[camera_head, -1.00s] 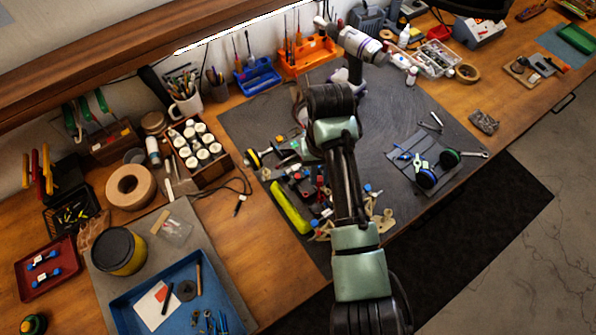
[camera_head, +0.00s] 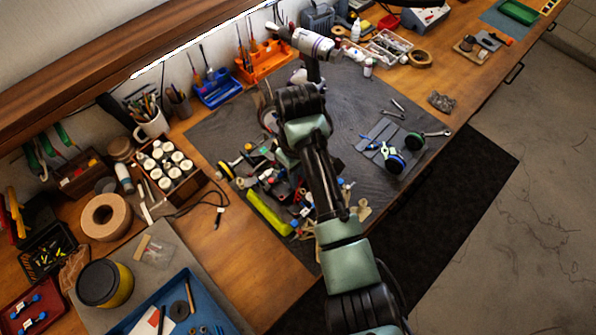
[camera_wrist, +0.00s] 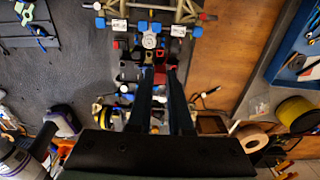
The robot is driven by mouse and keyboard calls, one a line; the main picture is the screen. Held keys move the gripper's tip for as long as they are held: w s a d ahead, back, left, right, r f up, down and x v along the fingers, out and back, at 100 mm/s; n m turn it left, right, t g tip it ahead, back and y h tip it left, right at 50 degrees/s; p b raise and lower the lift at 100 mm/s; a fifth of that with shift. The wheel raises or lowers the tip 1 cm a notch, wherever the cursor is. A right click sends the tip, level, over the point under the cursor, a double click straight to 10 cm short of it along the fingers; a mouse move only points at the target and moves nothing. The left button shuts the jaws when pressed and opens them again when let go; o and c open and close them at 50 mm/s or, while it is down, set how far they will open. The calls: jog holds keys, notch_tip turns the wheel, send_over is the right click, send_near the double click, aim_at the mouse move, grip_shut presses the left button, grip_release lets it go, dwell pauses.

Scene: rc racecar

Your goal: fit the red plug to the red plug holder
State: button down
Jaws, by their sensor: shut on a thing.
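In the wrist view, my gripper (camera_wrist: 160,76) points toward the car parts on the dark mat, its two dark fingers close together. A small red piece (camera_wrist: 160,74), which looks like the red plug, sits between the fingertips. Beyond the tips lies the racecar (camera_wrist: 150,28), with blue, white and red parts. I cannot make out the red plug holder or tell whether the plug touches anything. In the head view, my arm covers the gripper and part of the car; several red, blue and yellow parts (camera_head: 298,205) show beside the arm.
The dark mat (camera_head: 350,100) has clear room right of my arm. Tools (camera_head: 393,145) lie at its right. A white and purple tool (camera_head: 316,43) stands behind. A rack of white-capped bottles (camera_head: 168,168) and a blue tray (camera_head: 180,305) stand left.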

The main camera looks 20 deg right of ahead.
jog(key=shift+f+b, duration=1.95)
jog(key=shift+f, duration=0.95)
jog(key=shift+p, duration=0.75)
jog(key=shift+f+b, duration=0.85)
jog(key=shift+f, duration=0.35)
jog(key=c, duration=0.8)
grip_release()
jog(key=shift+r, duration=0.1)
jog(key=shift+o, duration=0.2)
notch_tip(320, 180, up, 12)
jog(key=shift+p, duration=0.45)
jog(key=shift+r+p, duration=0.5)
